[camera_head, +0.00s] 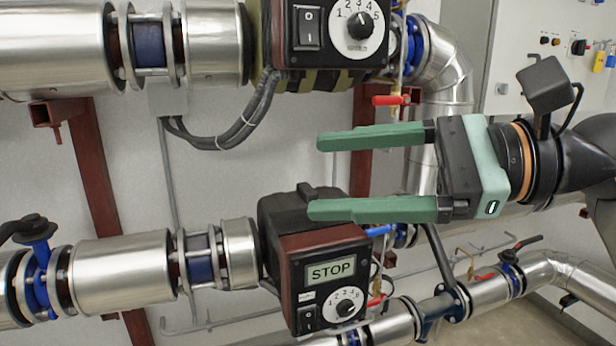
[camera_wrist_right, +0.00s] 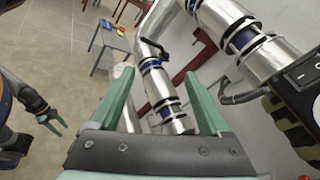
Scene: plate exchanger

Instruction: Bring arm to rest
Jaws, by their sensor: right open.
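My right gripper (camera_head: 316,176) reaches in from the right in the head view. Its two green fingers are wide apart, with nothing between them. They point left, in front of the wall and pipes. The upper finger shows below the upper pump controller (camera_head: 333,68), and the lower finger overlaps the top of the lower pump with the STOP display (camera_head: 331,271). I cannot tell whether it touches. The right wrist view shows the open fingers too (camera_wrist_right: 160,75). My left arm and its small green gripper (camera_wrist_right: 50,122) show at the left of that view, too small to judge the jaws.
Silver pipes (camera_head: 125,269) run across the wall, with a red-handled valve (camera_head: 390,100) right of the upper pump. Brown-red supports (camera_head: 93,170) stand behind. A grey control cabinet (camera_head: 510,60) is at upper right. Open tiled floor (camera_wrist_right: 45,60) shows in the wrist view.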

